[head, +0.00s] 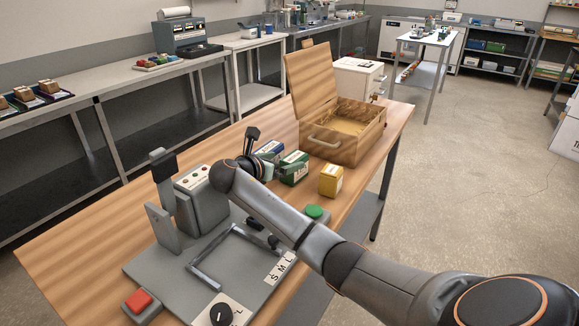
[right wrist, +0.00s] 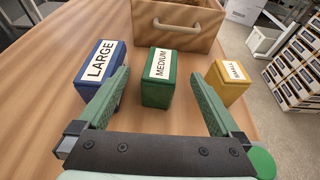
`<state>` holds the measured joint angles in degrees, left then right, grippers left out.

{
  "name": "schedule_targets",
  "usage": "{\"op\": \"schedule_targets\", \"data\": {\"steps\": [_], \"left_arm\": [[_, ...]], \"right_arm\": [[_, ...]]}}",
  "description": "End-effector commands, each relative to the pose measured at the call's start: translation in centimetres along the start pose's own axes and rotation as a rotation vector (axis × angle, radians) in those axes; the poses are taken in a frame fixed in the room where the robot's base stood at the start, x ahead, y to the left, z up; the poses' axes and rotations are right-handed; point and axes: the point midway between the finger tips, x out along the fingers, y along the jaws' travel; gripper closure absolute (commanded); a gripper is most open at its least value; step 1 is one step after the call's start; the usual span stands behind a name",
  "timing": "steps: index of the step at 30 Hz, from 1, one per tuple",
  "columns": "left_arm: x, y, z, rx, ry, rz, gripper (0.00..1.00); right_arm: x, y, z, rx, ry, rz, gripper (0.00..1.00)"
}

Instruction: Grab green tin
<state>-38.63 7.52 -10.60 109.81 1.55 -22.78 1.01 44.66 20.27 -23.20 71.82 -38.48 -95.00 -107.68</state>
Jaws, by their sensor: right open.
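The green tin (right wrist: 158,88), labelled MEDIUM, stands upright on the wooden table. It also shows in the head view (head: 292,170), between a blue tin and a yellow tin. My right gripper (right wrist: 160,78) is open and empty, its green fingers spread to either side of the green tin's line and pointing toward it. The tin appears just beyond the fingertips. In the head view, my right gripper (head: 262,166) is partly hidden by its own wrist, left of the green tin. My left gripper is not in view.
The blue tin (right wrist: 102,66), labelled LARGE, stands close by on the left, and the yellow tin (right wrist: 229,82) on the right. An open wooden case (head: 345,150) is behind them. A grey press with a lever (head: 163,170) and a red button (head: 139,301) occupies the near table.

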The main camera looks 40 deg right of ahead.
Motion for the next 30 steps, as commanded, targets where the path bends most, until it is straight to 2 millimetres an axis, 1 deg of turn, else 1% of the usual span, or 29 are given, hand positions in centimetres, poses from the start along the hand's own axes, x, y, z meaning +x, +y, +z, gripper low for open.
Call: {"op": "schedule_targets", "data": {"steps": [12, 15, 21, 23, 30], "left_arm": [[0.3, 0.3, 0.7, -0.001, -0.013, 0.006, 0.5], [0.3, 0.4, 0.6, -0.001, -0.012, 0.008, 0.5], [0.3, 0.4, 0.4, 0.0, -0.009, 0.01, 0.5], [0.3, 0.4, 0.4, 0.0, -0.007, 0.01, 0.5], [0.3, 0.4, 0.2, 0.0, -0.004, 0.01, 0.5]], "right_arm": [[5.6, -0.2, 0.1, 0.001, 0.0, -0.003, 0.0], [6.1, -0.2, 0.2, 0.002, 0.0, -0.001, 0.0], [6.2, -0.2, 0.2, 0.002, 0.0, 0.0, 0.0], [6.2, -0.2, 0.2, 0.002, 0.0, 0.0, 0.06], [6.1, -0.2, 0.2, 0.001, 0.0, 0.0, 0.33]]}}
